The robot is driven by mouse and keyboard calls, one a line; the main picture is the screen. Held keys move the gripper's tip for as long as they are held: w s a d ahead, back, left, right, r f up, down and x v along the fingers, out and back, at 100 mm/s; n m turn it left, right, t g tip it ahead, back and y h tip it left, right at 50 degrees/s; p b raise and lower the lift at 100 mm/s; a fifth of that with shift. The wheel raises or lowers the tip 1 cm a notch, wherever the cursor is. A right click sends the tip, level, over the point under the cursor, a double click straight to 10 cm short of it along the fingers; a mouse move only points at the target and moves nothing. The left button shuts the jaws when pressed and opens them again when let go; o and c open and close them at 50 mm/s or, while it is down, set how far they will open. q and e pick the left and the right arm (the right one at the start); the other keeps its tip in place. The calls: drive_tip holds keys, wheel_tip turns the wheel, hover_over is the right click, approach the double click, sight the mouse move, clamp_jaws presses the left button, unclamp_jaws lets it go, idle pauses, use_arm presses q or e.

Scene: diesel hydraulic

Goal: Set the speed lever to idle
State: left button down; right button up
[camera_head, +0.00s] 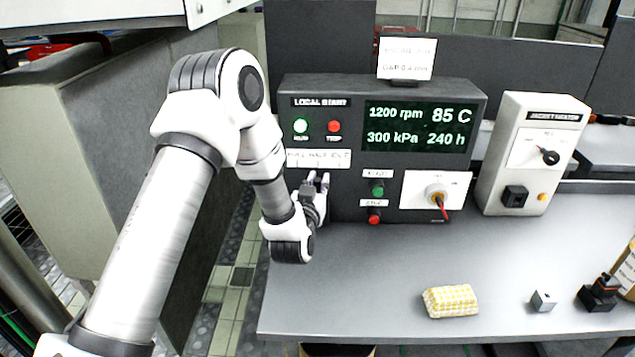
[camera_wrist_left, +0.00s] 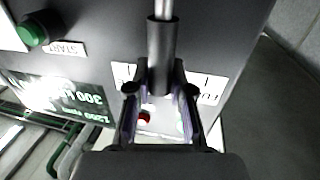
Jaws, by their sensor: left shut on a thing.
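My left gripper (camera_head: 318,182) is at the lower left of the grey control panel (camera_head: 350,192), just below a white label strip (camera_head: 318,158) that seems to read FULL, HALF and a blurred third word. In the left wrist view my gripper (camera_wrist_left: 160,92) is shut on the speed lever (camera_wrist_left: 161,50), a black grip on a metal rod. The lever stands in front of the middle part of the label strip (camera_wrist_left: 208,86) there. In the head view the gripper hides the lever. My right gripper is out of view.
Green (camera_head: 377,189) and red (camera_head: 374,218) buttons and a rotary switch (camera_head: 437,192) sit right of the gripper. The display (camera_head: 417,126) reads 1200 rpm. A yellow checked block (camera_head: 451,301) and a small grey cube (camera_head: 543,300) lie on the bench (camera_head: 360,290); its left front is clear.

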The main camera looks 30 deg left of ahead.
use_arm(q)
drive_tip(key=shift+d, duration=0.1)
drive_tip(key=shift+w+d+m, duration=0.25)
drive_tip(key=shift+d+m, duration=0.1)
drive_tip(key=shift+m, duration=0.15)
drive_tip(key=shift+w+d+f+m+g+p, duration=0.15)
drive_tip(key=shift+w+d+m+g+p, duration=0.3)
drive_tip(key=shift+d+m, duration=0.4)
drive_tip(key=shift+w+d+f+m, duration=0.3)
drive_tip(key=shift+w+d+m, duration=0.25)
drive_tip(key=shift+d+m, duration=0.3)
drive_tip(key=shift+w+d+f+m+g+p, duration=0.25)
drive_tip(key=shift+d+f+m+p, duration=0.1)
drive_tip(key=shift+m, duration=0.25)
drive_tip(key=c, duration=1)
unclamp_jaws()
drive_tip(key=shift+w+d, duration=0.1)
